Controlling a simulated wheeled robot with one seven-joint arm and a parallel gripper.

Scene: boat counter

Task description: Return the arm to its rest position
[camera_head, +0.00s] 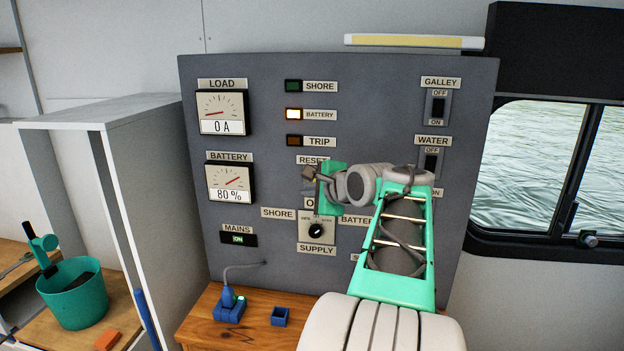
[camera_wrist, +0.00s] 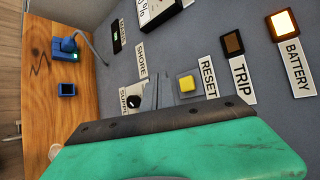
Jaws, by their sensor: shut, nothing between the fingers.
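My arm (camera_head: 396,240) reaches up from the bottom right of the head view to a grey switch panel (camera_head: 270,180). My gripper (camera_head: 309,173) is in front of the panel's middle, just below the RESET label. In the wrist view my gripper's grey fingers (camera_wrist: 158,92) are together and empty, beside a yellow button (camera_wrist: 187,83) next to RESET. I cannot tell whether the fingertips touch the panel. The supply knob (camera_head: 316,230) is below my gripper and also shows in the wrist view (camera_wrist: 134,102). The arm hides part of the panel's lower right.
A wooden counter (camera_head: 200,326) below the panel bears a blue plug in a socket (camera_head: 229,308) and a small blue box (camera_head: 280,316). A window (camera_head: 530,165) is at right. The BATTERY lamp (camera_head: 293,114) is lit.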

